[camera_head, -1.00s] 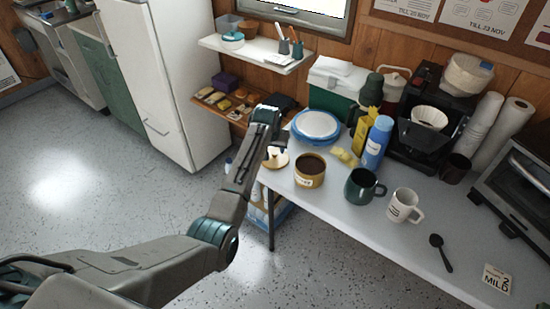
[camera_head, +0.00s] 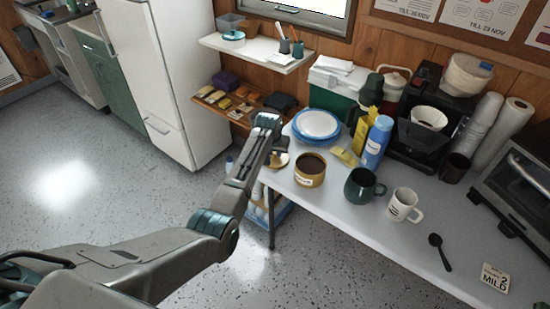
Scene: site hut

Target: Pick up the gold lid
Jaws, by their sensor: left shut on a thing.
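The gold lid (camera_head: 279,161) is at the left end of the white table, beside the open gold canister (camera_head: 310,170), which shows dark contents and a pale label. My left gripper (camera_head: 279,147) comes down over the lid from above and is shut on it. The gripper hides the lid's upper part and the grip itself. I cannot tell whether the lid's underside touches the table. My right gripper is not in view.
A stack of blue-rimmed plates (camera_head: 317,125) stands just behind the lid. A green mug (camera_head: 362,186), a white mug (camera_head: 404,205) and a blue bottle (camera_head: 376,142) stand to the right. The table's front middle (camera_head: 345,220) is clear.

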